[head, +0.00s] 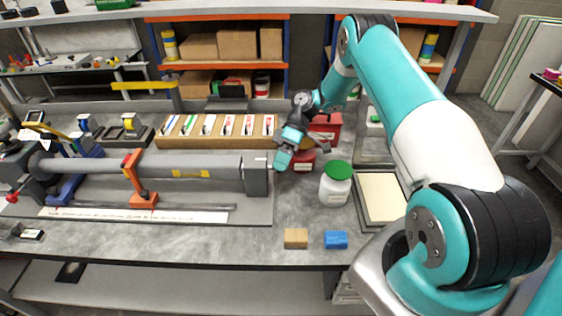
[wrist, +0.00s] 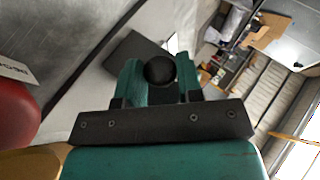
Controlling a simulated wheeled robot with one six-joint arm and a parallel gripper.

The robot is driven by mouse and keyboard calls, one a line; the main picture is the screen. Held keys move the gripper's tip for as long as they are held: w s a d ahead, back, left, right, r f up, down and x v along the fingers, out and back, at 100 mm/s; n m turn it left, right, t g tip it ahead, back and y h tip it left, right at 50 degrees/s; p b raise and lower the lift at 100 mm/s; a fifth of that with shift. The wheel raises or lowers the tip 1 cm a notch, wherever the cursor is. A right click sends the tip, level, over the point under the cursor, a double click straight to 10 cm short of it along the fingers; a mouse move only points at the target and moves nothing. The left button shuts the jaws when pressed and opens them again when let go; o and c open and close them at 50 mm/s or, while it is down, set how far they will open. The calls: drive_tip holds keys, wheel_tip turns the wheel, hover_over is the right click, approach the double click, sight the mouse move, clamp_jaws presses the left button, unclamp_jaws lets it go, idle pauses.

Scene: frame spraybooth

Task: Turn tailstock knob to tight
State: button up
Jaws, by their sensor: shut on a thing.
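The tailstock is a grey block (head: 257,182) at the right end of the long grey tube fixture on the bench. My gripper (head: 281,160) is at its right side in the head view, where the arm hides the knob. In the wrist view a round black knob (wrist: 159,70) sits between the two teal fingers of my gripper (wrist: 160,85). The fingers are shut on it from both sides. I see no mark that shows whether the knob is tight or loose.
A red container (head: 303,161) stands close right of my gripper. A white jar with a green lid (head: 336,190) and a tray (head: 363,205) are farther right. A tan block (head: 296,238) and a blue block (head: 336,240) lie near the front edge. A slotted box (head: 215,142) stands behind the tube.

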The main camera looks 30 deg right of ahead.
idle(0.3)
drive_tip(key=o, duration=0.9)
drive_tip(key=p+v, duration=0.5)
drive_tip(key=v, duration=0.2)
drive_tip(key=shift+r, duration=0.15)
drive_tip(key=shift+w+d, duration=0.1)
drive_tip(key=shift+d, duration=0.05)
